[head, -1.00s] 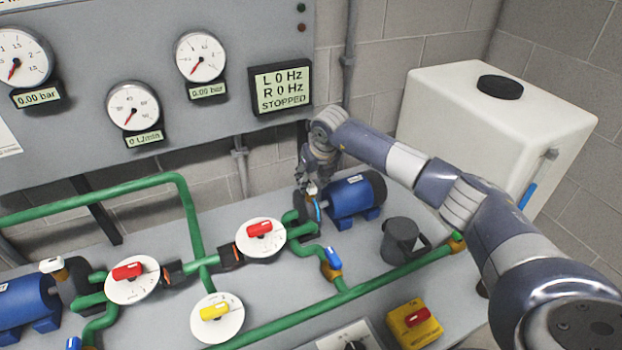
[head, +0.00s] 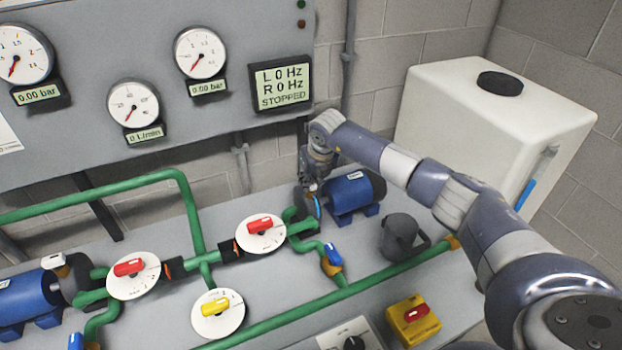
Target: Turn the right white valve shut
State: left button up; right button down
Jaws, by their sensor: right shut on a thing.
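My right gripper (head: 312,182) reaches down from above at the left end of the right blue pump (head: 352,194). It is shut on the right white valve, which the fingers almost wholly hide, so I cannot tell how its handle is turned. The left white valve (head: 54,261) shows on top of the left blue pump's (head: 28,297) dark end. My left gripper is not in view.
Red-handled valves (head: 260,226) and a yellow-handled valve (head: 216,306) sit on white dials along green pipes. A blue-handled valve (head: 333,255), a grey jug (head: 400,238) and a yellow switch box (head: 413,321) stand nearby. A white tank (head: 470,125) is behind my right arm.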

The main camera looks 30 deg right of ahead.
jog(key=m+h+b, duration=0.1)
jog(key=m, duration=0.1)
jog(key=m+b, duration=0.2)
jog(key=m, duration=0.1)
jog(key=shift+w+a+f+g+h, duration=0.1)
jog(key=shift+a+f+g+h, duration=0.1)
jog(key=shift+g+h, duration=0.15)
jog(key=m+g+h+b, duration=0.1)
jog(key=m+b, duration=0.1)
jog(key=m, duration=0.1)
jog(key=shift+w+m+b, duration=0.1)
jog(key=shift+m+b, duration=0.3)
jog(key=m+g+h+b, duration=0.1)
jog(key=m+b, duration=0.2)
jog(key=m, duration=0.1)
jog(key=shift+w+a+r, duration=0.1)
jog(key=m+g+b, duration=0.1)
jog(key=m, duration=0.1)
jog(key=m+g+b, duration=0.1)
jog(key=m, duration=0.1)
jog(key=shift+r+m+h, duration=0.1)
jog(key=shift+m+h, duration=0.15)
jog(key=shift+m, duration=0.15)
jog(key=shift+b, duration=0.3)
jog(key=shift+w, duration=0.1)
jog(key=c, duration=1.4)
grip_release()
